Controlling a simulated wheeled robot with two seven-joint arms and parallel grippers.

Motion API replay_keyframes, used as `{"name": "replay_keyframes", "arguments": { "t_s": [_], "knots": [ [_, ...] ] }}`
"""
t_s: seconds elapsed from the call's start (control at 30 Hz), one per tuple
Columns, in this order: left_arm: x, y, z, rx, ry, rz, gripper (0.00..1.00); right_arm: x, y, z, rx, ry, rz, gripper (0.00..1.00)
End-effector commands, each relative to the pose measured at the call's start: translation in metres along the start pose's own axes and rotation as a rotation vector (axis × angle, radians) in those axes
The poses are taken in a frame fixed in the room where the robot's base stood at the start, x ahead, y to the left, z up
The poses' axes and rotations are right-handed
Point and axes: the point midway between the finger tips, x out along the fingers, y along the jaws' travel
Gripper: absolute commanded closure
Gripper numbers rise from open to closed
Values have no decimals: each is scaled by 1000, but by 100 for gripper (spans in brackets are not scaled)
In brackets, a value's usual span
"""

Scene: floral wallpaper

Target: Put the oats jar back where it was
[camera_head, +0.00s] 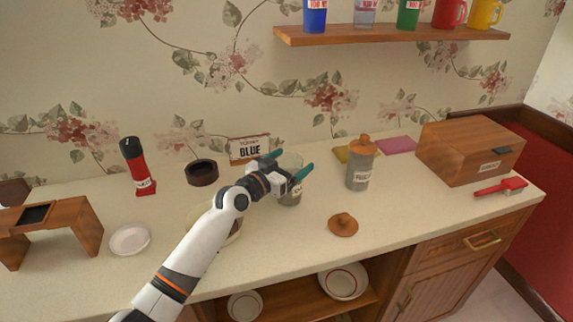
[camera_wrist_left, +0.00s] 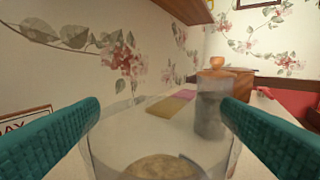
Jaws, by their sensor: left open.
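A clear glass jar (camera_head: 291,198) with oat-like contents and a partly hidden label stands on the counter. In the left wrist view the jar (camera_wrist_left: 158,165) is lidless, its rim between the teal fingers. My left gripper (camera_head: 288,167) is open, with a finger on either side of the jar's upper part. I cannot tell whether the fingers touch it. A round wooden lid with a knob (camera_head: 342,226) lies on the counter, to the right and nearer the front edge. My right gripper is not in view.
A lidded grey jar (camera_head: 359,172) stands to the right, also in the wrist view (camera_wrist_left: 210,108). A wooden box (camera_head: 465,150) and a red-handled tool (camera_head: 500,187) are at the right. A "TODAY BLUE" sign (camera_head: 249,150) and dark bowl (camera_head: 201,173) are behind. My forearm crosses a pale round dish (camera_head: 232,238).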

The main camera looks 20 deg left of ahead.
Motion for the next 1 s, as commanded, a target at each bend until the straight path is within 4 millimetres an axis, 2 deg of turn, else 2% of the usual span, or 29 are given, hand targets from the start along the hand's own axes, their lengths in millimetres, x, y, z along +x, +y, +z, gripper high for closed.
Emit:
{"name": "replay_keyframes", "arguments": {
  "t_s": [0.07, 0.17, 0.6, 0.8, 1.0],
  "knots": [
    [0, 0, 4, -1, 0, 0, 13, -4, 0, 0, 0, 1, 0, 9],
    [-12, 1, 0, 1, 2, 1, 13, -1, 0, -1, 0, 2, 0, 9],
    [-100, 0, 0, 1, 3, 0, 13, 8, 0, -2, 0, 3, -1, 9],
    [-118, 0, 1, 0, 0, 0, 13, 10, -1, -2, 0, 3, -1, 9],
    [-120, 0, 2, 0, -1, -1, 13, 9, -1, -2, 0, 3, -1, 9]
  ]
}}
